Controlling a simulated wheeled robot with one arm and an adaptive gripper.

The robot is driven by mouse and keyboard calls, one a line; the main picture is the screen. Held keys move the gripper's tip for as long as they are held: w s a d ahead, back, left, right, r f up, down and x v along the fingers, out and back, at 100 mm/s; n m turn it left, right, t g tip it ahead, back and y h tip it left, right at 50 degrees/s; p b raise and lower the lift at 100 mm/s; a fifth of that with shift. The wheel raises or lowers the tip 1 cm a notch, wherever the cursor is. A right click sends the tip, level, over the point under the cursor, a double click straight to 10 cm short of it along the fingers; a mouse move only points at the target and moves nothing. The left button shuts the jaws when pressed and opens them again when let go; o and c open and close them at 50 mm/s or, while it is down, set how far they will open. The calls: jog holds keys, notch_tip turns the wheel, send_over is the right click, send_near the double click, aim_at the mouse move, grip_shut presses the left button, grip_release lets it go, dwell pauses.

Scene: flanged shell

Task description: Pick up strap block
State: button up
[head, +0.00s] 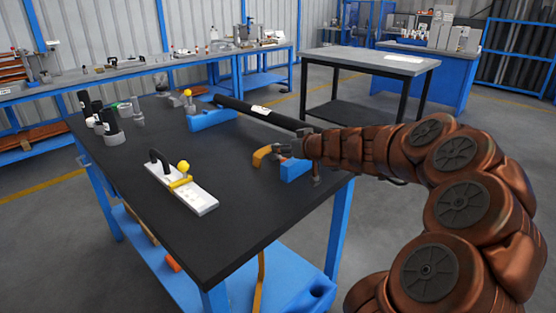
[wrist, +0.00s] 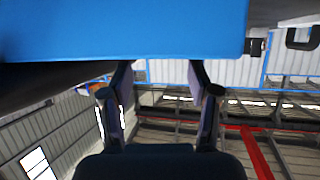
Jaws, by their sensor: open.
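My gripper (head: 294,151) is at the right end of the black-topped table, at the end of my brown arm. In the wrist view my gripper (wrist: 160,75) has its two fingers apart, with nothing visible between them. A blue block (head: 295,168) sits on the table just below it. A large blue surface (wrist: 130,30) fills the top of the wrist view, close to the fingertips; contact cannot be told. An orange curved piece (head: 264,155) lies just left of the gripper. I cannot tell which piece is the strap block.
A long black tube (head: 255,109) lies behind the gripper, its left part by another blue block (head: 211,119). A white plate (head: 190,193) with a black handle and yellow knob lies front left. Black cylinders (head: 109,124) stand far left. The front middle of the table (head: 235,215) is clear.

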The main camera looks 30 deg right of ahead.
aim_at(280, 158)
jog(key=shift+x, duration=3.2)
jog(key=shift+d+r, duration=0.1)
jog(key=shift+d, duration=0.05)
grip_shut()
